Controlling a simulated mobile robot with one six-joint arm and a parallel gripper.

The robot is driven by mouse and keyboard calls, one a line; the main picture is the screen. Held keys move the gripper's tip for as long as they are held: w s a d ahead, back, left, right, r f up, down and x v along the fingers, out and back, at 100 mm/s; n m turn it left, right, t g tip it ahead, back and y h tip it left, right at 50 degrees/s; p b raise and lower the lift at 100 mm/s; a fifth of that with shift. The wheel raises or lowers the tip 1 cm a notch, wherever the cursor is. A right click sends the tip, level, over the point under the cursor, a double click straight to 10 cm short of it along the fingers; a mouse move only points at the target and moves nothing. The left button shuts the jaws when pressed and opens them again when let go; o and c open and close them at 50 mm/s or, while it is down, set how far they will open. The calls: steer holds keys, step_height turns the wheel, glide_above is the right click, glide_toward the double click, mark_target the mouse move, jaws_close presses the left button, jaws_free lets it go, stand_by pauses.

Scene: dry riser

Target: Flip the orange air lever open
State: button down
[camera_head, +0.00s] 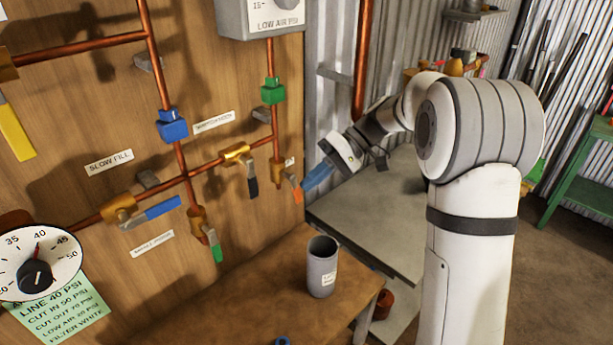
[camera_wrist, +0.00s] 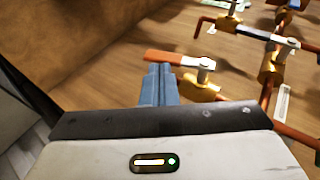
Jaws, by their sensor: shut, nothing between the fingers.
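The orange air lever (camera_head: 297,190) hangs downward from a brass valve (camera_head: 277,171) on the lower right of the wooden panel. In the wrist view the lever (camera_wrist: 178,57) runs from the valve's grey pivot to just past my fingertips. My gripper (camera_head: 308,184) is shut and empty, with its blue fingers beside the lever, on its right in the head view. In the wrist view the shut fingertips (camera_wrist: 160,68) overlap the lever's free half. I cannot tell whether they touch it.
A black lever (camera_head: 252,179), a blue lever (camera_head: 164,208) and a green lever (camera_head: 215,247) sit on nearby copper pipes. A grey cup (camera_head: 322,268) stands on the wooden bench below. A grey table (camera_head: 370,220) lies under my arm.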

steer(key=shift+r, duration=0.15)
steer(key=v, duration=0.8)
steer(key=shift+b, duration=0.35)
steer(key=shift+s+a, duration=0.1)
